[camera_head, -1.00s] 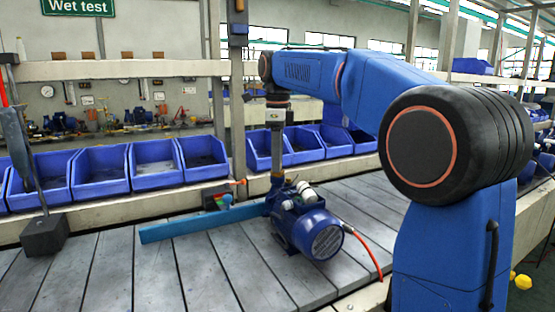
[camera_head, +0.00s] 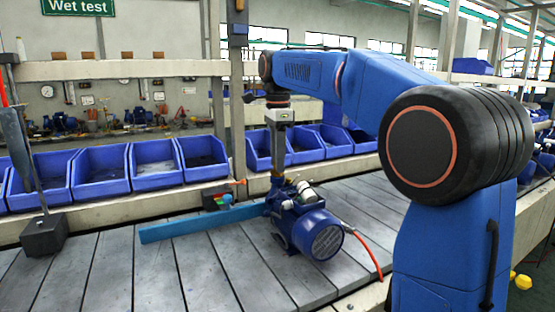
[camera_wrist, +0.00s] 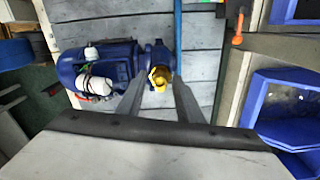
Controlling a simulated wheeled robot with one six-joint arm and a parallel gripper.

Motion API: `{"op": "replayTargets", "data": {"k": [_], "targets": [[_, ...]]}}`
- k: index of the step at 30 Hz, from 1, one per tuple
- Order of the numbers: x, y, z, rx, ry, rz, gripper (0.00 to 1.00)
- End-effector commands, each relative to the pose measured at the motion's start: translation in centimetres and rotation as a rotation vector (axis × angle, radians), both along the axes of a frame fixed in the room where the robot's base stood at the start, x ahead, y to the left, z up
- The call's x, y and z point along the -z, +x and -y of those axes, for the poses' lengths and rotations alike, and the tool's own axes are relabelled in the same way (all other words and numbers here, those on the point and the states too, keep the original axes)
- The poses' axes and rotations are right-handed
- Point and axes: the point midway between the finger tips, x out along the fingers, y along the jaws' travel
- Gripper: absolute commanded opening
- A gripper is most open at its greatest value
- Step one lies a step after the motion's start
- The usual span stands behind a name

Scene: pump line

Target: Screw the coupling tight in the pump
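The blue pump (camera_head: 308,228) lies on the slatted bench, its round end facing right in the head view. It also shows in the wrist view (camera_wrist: 100,70). The brass-coloured coupling (camera_wrist: 160,77) sits at the pump's port, at the end of the pump body. My gripper (camera_head: 277,176) points straight down over this port. In the wrist view its two fingers (camera_wrist: 160,84) stand on either side of the coupling, with their tips close to it. Whether they touch it I cannot tell. In the head view the coupling is mostly hidden at the fingertips.
A blue bar (camera_head: 200,222) lies on the bench beside the pump. A red hose (camera_head: 366,250) runs from the pump to the right. Blue bins (camera_head: 100,175) line the back. A dark block (camera_head: 44,236) stands at left. A small control box (camera_head: 217,200) is behind the bar.

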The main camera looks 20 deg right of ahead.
Motion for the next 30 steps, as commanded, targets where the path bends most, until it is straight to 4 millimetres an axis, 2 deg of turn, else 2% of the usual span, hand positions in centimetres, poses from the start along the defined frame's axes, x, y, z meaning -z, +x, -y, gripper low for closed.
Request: {"op": "replayTargets", "data": {"k": [7,19,30], "targets": [[0.00,0.00,0.00,-0.187,0.000,0.000,0.33],[0.00,0.00,0.00,-0.227,0.000,0.000,0.33],[0.00,0.00,0.00,-0.496,0.000,0.000,0.33]]}}
